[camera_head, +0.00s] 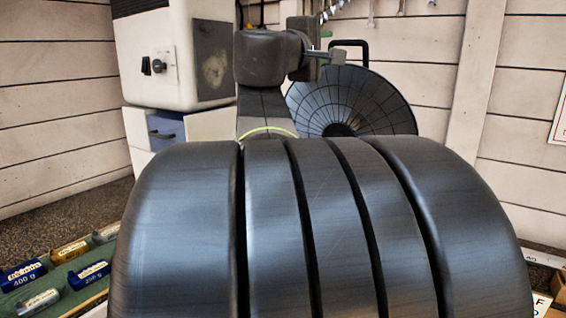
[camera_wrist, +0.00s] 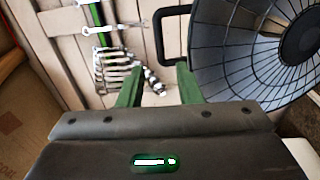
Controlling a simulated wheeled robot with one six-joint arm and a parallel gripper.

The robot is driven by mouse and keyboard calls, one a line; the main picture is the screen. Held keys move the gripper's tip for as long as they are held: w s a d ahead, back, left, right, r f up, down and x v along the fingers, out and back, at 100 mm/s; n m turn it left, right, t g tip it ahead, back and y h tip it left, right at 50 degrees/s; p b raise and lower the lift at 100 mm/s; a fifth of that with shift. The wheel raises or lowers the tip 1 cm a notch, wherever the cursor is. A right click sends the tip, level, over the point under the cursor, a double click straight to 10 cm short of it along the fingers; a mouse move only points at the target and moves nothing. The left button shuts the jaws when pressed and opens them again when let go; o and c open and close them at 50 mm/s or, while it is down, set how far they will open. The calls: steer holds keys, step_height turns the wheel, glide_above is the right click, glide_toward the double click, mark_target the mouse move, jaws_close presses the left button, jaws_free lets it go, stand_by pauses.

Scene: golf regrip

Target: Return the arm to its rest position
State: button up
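My gripper shows in the wrist view (camera_wrist: 158,84), with its two green fingers spread apart. The gap between the fingers holds nothing that I can see; the wall and hanging tools show behind it. In the head view my dark arm rises at the middle, and large dark rounded segments in front hide much of the lower picture. The fingers are not clear in the head view. No golf club shows in either view.
A black mesh dish (camera_head: 352,105) stands behind the arm; it also shows at the right of the wrist view (camera_wrist: 250,50). A white cabinet (camera_head: 170,50) stands at the left. Labelled blocks (camera_head: 70,251) lie on a green surface at lower left. Wrenches (camera_wrist: 118,65) hang on the wall.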

mark_target(347, 44)
steer(key=p+x, duration=0.2)
steer(key=x, duration=1.1)
steer(key=shift+w+d+f+p, duration=0.1)
steer(key=shift+w+d+p, duration=0.05)
steer(key=shift+w+p, duration=0.2)
steer(key=r+p, duration=0.1)
steer(key=p, duration=0.2)
steer(key=shift+w+g, duration=0.15)
steer(key=shift+g, duration=0.15)
steer(key=p, duration=0.2)
steer(key=w+d+p, duration=0.1)
steer(key=p, duration=0.2)
steer(key=shift+w+r+g+y, duration=0.2)
steer(key=shift+g+y, duration=0.1)
steer(key=shift+y, duration=0.1)
steer(key=shift+f, duration=0.2)
